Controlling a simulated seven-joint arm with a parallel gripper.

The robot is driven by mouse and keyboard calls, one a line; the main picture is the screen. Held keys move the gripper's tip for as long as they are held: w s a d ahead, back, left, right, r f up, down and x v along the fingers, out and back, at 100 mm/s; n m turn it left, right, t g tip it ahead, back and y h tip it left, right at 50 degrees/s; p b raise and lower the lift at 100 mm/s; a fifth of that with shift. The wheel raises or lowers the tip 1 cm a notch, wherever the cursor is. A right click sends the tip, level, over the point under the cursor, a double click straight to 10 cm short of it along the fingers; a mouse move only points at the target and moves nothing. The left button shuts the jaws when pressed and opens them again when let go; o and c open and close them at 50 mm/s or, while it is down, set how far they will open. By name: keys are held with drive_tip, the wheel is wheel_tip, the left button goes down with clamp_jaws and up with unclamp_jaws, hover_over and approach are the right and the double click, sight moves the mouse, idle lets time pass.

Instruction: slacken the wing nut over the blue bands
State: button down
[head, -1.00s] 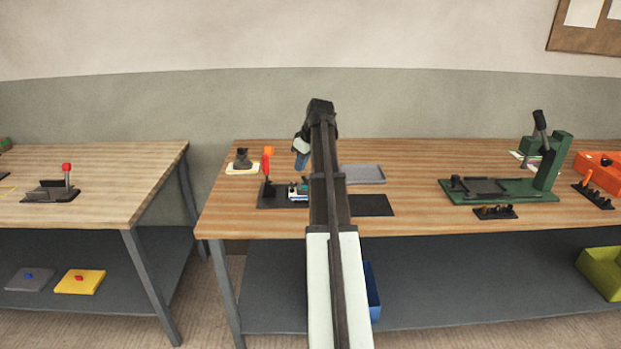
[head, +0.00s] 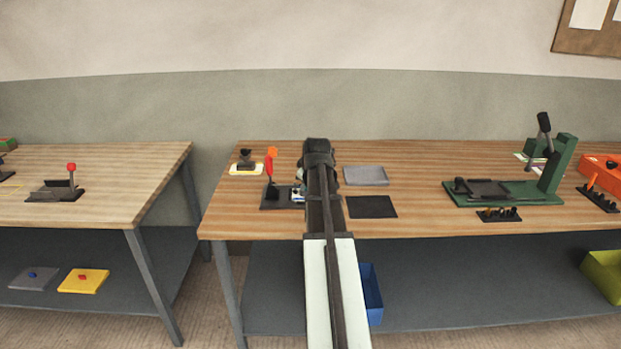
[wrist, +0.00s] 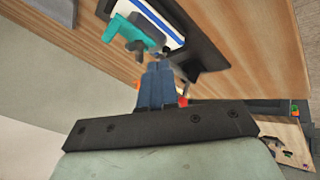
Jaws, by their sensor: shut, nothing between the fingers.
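In the wrist view, a white part with blue bands (wrist: 150,14) lies on a black plate (wrist: 204,40). A teal piece (wrist: 124,30) sits over it, with a small dark grey piece (wrist: 135,47) at its end that may be the wing nut; its shape is too small to be sure. My gripper (wrist: 157,66) has blue fingers, shut and empty, with their tips close to these dark pieces; I cannot tell whether they touch. In the head view, the banded part (head: 298,194) shows partly at the left of my arm, which hides my gripper.
A grey tray (head: 366,175) and a black mat (head: 371,207) lie right of my arm. A green press (head: 552,170) stands farther right. Bare wood lies between mat and press.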

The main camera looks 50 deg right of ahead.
drive_tip(key=x, duration=0.7)
drive_tip(key=shift+w+d+r, duration=0.1)
drive_tip(key=shift+w+d, duration=0.05)
drive_tip(key=shift+d, duration=0.45)
drive_tip(key=shift+w+d+r, duration=0.1)
drive_tip(key=shift+w+d, duration=0.05)
drive_tip(key=shift+d, duration=0.45)
drive_tip(key=shift+w+d, duration=0.15)
drive_tip(key=shift+d, duration=0.5)
drive_tip(key=shift+d, duration=0.9)
